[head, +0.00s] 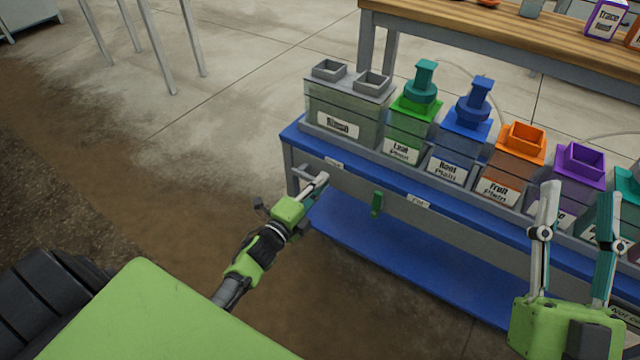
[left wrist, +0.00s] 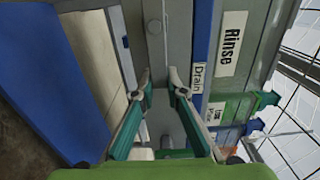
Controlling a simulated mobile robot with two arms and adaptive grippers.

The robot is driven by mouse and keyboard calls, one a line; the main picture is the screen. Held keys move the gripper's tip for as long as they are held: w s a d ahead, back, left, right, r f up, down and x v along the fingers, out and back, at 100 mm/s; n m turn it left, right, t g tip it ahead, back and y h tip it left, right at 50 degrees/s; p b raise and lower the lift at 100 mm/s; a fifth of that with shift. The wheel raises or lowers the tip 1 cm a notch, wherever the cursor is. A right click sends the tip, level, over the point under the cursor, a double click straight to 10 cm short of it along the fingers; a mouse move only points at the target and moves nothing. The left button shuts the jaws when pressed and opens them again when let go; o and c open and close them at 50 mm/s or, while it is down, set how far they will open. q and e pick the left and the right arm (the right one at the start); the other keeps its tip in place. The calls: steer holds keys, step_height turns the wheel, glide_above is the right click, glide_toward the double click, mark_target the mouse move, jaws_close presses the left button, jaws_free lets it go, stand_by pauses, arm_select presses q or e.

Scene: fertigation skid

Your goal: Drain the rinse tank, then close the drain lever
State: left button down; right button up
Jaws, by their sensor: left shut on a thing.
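The rinse tank (head: 345,122) is a grey-green box with two square openings, at the left end of the blue skid. Its Rinse label (left wrist: 232,43) shows in the left wrist view; its liquid level is not clear. The Drain label (left wrist: 197,78) is on the blue edge below it. My left gripper (head: 318,186) is at the skid front just under that label, shut on the drain lever, which its fingers hide. Its fingers also show in the left wrist view (left wrist: 161,80). My right gripper (head: 579,195) is open and empty, in front of the skid's right part.
A green lever (head: 377,204) hangs on the front left of the Fill label (head: 418,201). Coloured tanks, including green (head: 408,130), blue (head: 455,152) and orange (head: 512,165), stand in a row. A wooden bench (head: 470,30) is behind.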

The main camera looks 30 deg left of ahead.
arm_select(q)
steer(key=shift+f, duration=0.1)
steer(key=c, duration=2)
jaws_free()
steer(key=s, duration=0.8)
steer(key=s+a, duration=0.1)
steer(key=s, duration=0.3)
